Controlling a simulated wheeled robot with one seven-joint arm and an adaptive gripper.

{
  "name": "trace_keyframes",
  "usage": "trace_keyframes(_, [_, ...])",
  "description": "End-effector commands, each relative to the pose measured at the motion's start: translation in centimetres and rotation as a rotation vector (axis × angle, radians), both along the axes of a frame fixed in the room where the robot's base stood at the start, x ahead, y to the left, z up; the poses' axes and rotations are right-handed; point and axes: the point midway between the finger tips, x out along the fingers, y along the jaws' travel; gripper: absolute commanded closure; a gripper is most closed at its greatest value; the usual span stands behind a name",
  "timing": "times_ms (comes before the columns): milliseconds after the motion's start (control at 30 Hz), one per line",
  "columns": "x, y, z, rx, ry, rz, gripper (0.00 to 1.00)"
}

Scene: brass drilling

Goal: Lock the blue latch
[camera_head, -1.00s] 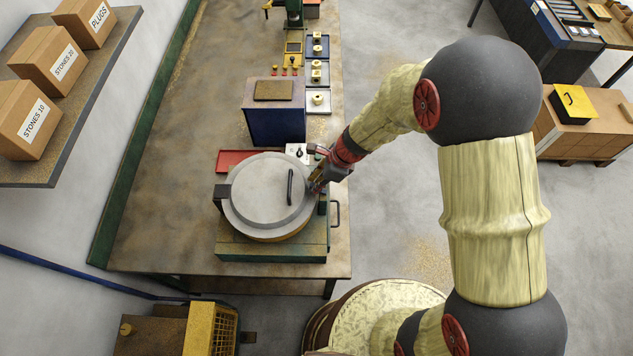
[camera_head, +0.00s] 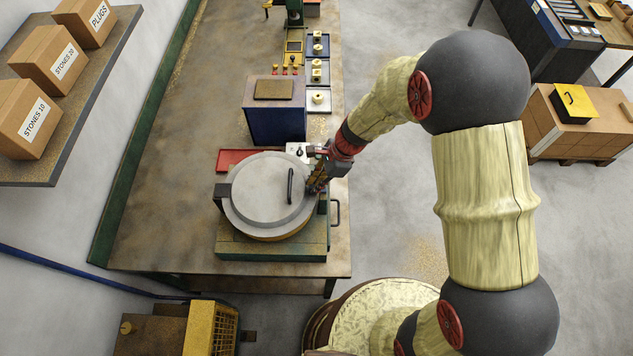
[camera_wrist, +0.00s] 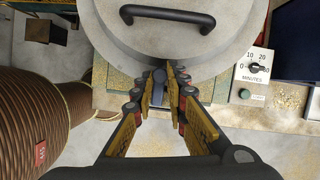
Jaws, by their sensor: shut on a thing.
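The blue latch (camera_wrist: 158,78) shows in the wrist view as a small blue-grey piece between my fingertips, at the rim of the round grey lid (camera_wrist: 205,45). My gripper (camera_wrist: 157,88) is shut on it, and the fingers hide much of it. In the head view my gripper (camera_head: 316,186) is at the right edge of the lid (camera_head: 255,210) of the round drum machine. The lid lies flat and closed, with its black bar handle (camera_head: 290,186) on top. The latch itself cannot be made out in the head view.
A timer dial panel (camera_wrist: 252,67) stands beside the drum. A red tray (camera_head: 232,158) and a blue box (camera_head: 276,123) are behind it on the bench. A side handle (camera_head: 336,212) sticks out at the right.

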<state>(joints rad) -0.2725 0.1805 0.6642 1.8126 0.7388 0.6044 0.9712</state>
Motion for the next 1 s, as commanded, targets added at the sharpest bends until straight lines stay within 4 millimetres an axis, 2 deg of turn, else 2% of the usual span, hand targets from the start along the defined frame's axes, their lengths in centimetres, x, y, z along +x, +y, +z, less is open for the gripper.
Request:
trace_keyframes(167, [0.0,0.0,0.0,0.0,-0.001,-0.001,1.0])
trace_keyframes(200, [0.0,0.0,0.0,0.0,-0.001,-0.001,0.85])
trace_keyframes(500, [0.0,0.0,0.0,0.0,0.0,-0.002,0.68])
trace_keyframes(833, [0.0,0.0,0.1,0.0,-0.001,-0.003,0.67])
trace_keyframes(1000, [0.3,-0.6,1.7,0.001,-0.005,-0.003,0.67])
